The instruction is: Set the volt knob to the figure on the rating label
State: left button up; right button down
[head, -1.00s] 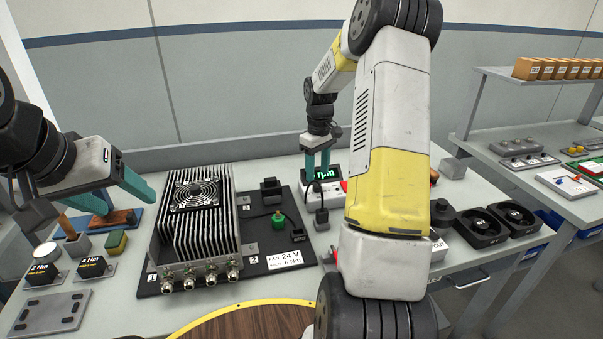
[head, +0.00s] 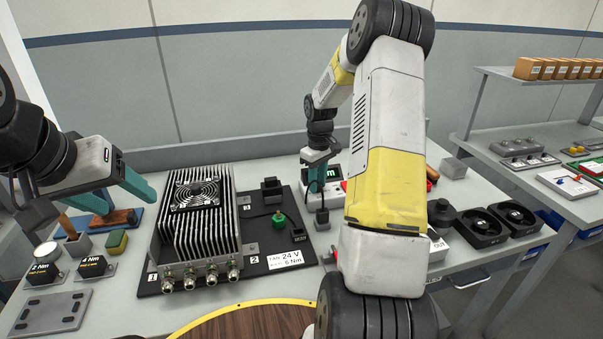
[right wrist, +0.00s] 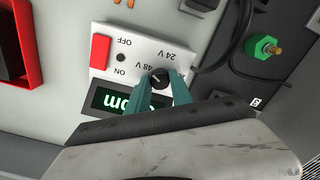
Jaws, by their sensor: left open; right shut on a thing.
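The rating label (head: 285,258) lies on the dark board and reads FAN 24 V, with 6 Nm below. The power supply (right wrist: 140,55) has a volt knob (right wrist: 159,76) with 48 V and 24 V printed beside it, seen upside down in the right wrist view. A pale mark on the knob seems to face the 48 V side. My right gripper (right wrist: 168,88) is shut on the knob; it also shows in the head view (head: 317,178). Its fingers partly hide the green display (right wrist: 125,102). My left gripper (head: 140,187) is open and empty at the left.
A finned unit with a fan (head: 195,215) stands on the board. The red switch (right wrist: 101,52) sits near ON and OFF. Black fans (head: 485,226) stand to the right of my right arm.

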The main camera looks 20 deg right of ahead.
jog(key=shift+m, duration=0.4)
jog(key=m, duration=0.4)
jog(key=shift+m, duration=0.4)
jog(key=m, duration=0.6)
dwell(0.4)
jog(key=c, duration=1.1)
grip_release()
jog(key=shift+c, duration=0.2)
jog(key=shift+r, duration=0.1)
